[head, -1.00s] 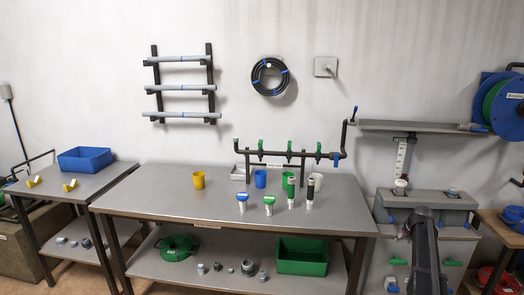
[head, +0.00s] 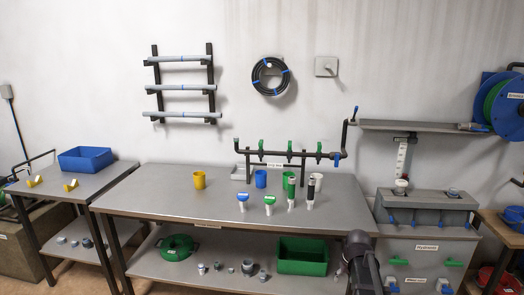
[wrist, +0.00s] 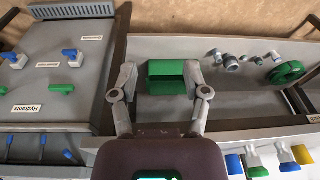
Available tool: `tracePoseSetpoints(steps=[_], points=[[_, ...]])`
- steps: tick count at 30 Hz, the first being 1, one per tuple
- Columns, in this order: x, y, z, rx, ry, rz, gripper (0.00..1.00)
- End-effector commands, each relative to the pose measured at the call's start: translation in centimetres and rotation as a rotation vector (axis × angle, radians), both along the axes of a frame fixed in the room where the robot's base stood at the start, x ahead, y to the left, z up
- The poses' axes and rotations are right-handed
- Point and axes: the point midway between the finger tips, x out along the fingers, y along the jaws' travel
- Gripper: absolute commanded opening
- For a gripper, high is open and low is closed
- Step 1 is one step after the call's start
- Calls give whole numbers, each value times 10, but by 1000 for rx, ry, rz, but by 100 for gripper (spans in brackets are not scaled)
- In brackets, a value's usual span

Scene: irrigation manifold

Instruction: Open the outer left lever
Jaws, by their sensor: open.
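A dark pipe manifold stands at the back of the bench with a row of upright green levers; the left one (head: 261,145), the middle one (head: 290,147) and the right one (head: 319,148) show. A grey panel labelled Hydrants also carries levers: a left green one (head: 398,261) and a right green one (head: 454,263), with blue ones below. The panel (wrist: 85,100) shows turned over in the wrist view. I cannot tell which set the task means. My gripper (wrist: 162,72) is open and empty, touching no lever. In the head view my arm is at the bench's right front corner.
The bench top (head: 150,195) holds cups and several capped fittings. A green bin (head: 302,256) is on the lower shelf; in the wrist view the bin (wrist: 166,70) appears between my fingers. A grey box (head: 425,203) with blue handles stands above the panel.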

Motion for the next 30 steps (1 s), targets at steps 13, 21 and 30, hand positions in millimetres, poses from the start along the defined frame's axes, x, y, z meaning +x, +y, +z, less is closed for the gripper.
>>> tracePoseSetpoints(steps=[13, 21, 30], points=[[-128, 99, -3, -29, 142, 36, 60], [-148, 111, 16, -40, 168, 38, 60], [-147, 111, 56, -40, 167, 39, 60]])
